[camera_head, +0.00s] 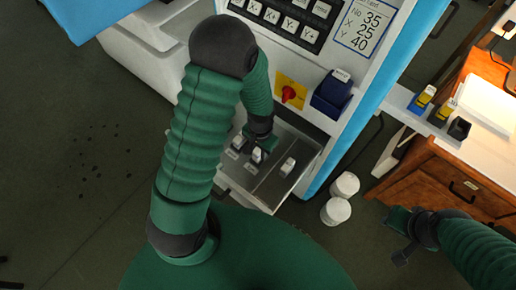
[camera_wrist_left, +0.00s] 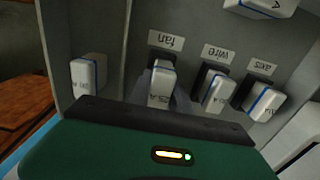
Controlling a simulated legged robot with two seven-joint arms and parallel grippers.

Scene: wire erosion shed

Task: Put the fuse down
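A white fuse with a blue stripe (camera_wrist_left: 161,84) stands at the slot labelled "fan" in the left wrist view. Grey fingers of my left gripper (camera_wrist_left: 163,100) lie close on both sides of it and look shut on it. Whether it is fully seated is hidden. In the head view my left gripper (camera_head: 260,142) is over the grey fuse panel (camera_head: 265,187), at this fuse (camera_head: 257,155). Similar fuses stand at "wire" (camera_wrist_left: 215,91) and "axis" (camera_wrist_left: 263,101). Another fuse (camera_wrist_left: 88,76) sits apart on the panel. My right gripper (camera_head: 402,238) is away at lower right, its opening unclear.
The machine has a keypad (camera_head: 285,20), a red rotary switch (camera_head: 289,93) and a dark blue box (camera_head: 332,93) above the panel. Two white cylinders (camera_head: 337,210) stand on the floor. A wooden cabinet (camera_head: 455,180) is at right, near my right arm.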

